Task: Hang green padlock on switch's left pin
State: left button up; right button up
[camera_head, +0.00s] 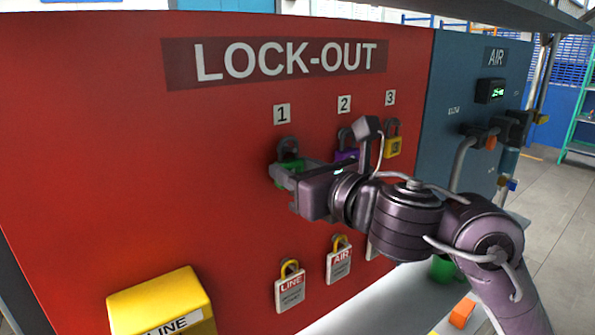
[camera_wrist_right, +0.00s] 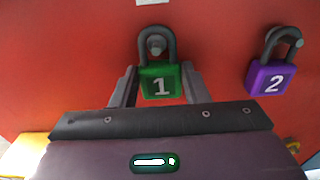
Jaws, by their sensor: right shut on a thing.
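The green padlock (camera_head: 289,164), marked 1, is at the peg under label 1 on the red LOCK-OUT board. In the right wrist view, the green padlock (camera_wrist_right: 160,83) is upright, with its grey shackle around the peg (camera_wrist_right: 156,46). My right gripper (camera_head: 284,170) is shut on the padlock body. The right wrist view shows my right gripper's fingers (camera_wrist_right: 160,76) on either side of it. In the head view the gripper hides part of the padlock. My left gripper is not in view. I cannot make out a switch with a left pin.
A purple padlock (camera_wrist_right: 270,78) and a yellow padlock (camera_head: 394,147) hang to the right. LINE (camera_head: 290,288) and AIR (camera_head: 339,264) tags hang below. A yellow LINE box (camera_head: 150,300) juts out at lower left. A blue AIR panel (camera_head: 468,95) stands right. The board's left side is clear.

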jog(key=shift+r, duration=0.15)
jog(key=shift+v, duration=0.9)
jog(key=shift+p+v, duration=0.8)
jog(key=shift+v, duration=1.85)
jog(key=shift+f, duration=0.2)
